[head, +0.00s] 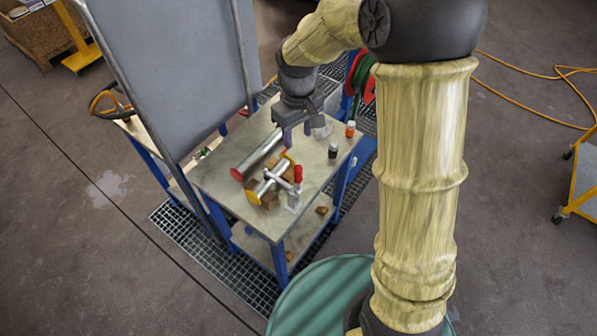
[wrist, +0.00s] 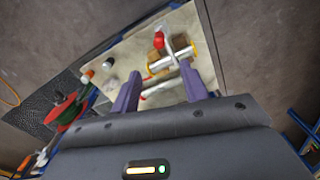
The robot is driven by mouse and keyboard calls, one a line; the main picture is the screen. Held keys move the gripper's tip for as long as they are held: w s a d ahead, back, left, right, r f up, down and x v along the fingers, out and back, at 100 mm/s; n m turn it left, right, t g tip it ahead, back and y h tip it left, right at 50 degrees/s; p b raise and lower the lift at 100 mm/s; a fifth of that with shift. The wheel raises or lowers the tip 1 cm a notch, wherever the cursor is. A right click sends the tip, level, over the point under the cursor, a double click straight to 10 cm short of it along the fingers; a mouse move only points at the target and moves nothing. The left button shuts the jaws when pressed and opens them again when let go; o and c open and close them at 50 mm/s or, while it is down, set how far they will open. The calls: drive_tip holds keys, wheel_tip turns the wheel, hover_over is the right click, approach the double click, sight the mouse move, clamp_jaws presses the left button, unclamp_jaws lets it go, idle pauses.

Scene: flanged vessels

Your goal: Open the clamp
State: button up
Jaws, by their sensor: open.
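The clamp (head: 294,198) stands on the bench top, with a red handle (head: 298,174) that looks upright. Its metal arm reaches left over a short steel tube with yellow ends (head: 270,178), which rests on brown wooden blocks. In the wrist view the clamp's red handle (wrist: 159,40) and the tube (wrist: 172,59) show beyond the fingers. My gripper (head: 297,137) is open and empty above the back part of the bench, behind the clamp and apart from it. Its two purple fingers (wrist: 159,72) point toward the bench.
A longer steel tube with a red end (head: 257,154) lies beside the clamp. A dark bottle (head: 333,151) and an orange one (head: 350,130) stand at the bench's right. A tall grey panel (head: 175,70) rises at the left. The bench top's (head: 222,181) left front is mostly bare.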

sight(298, 173)
wheel_tip(298, 173, down, 17)
drive_tip(key=p, duration=0.4)
drive_tip(key=shift+w+f, duration=0.1)
drive_tip(key=shift+f, duration=0.1)
drive_tip(key=shift+c, duration=0.5)
drive_tip(key=shift+w, duration=0.1)
clamp_jaws()
